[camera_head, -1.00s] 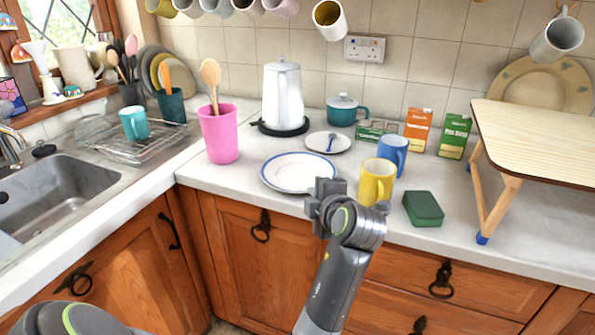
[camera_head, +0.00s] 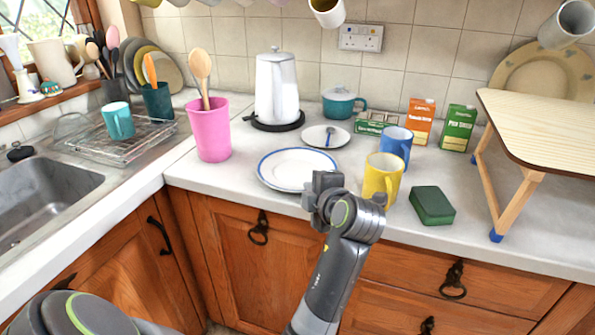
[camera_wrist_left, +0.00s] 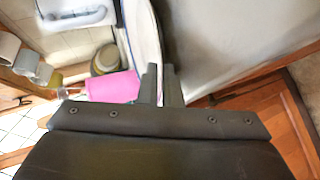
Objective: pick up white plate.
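The white plate (camera_head: 290,168) with a blue rim line lies on the worktop near its front edge in the head view. My left gripper (camera_head: 326,183) is at its front right rim. In the left wrist view the plate (camera_wrist_left: 143,32) appears nearly edge-on, and its rim runs into the narrow gap between the two fingers of my left gripper (camera_wrist_left: 160,75). The fingers appear shut on the rim, though the exact contact is small and partly hidden. My right gripper is not in view.
The yellow mug (camera_head: 382,178) stands just right of my left gripper, with the blue mug (camera_head: 397,146) behind. A small saucer (camera_head: 325,137) lies behind the plate. The pink holder (camera_head: 213,132) is left, the green sponge (camera_head: 432,205) right. Wooden cabinets (camera_head: 245,255) are below.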

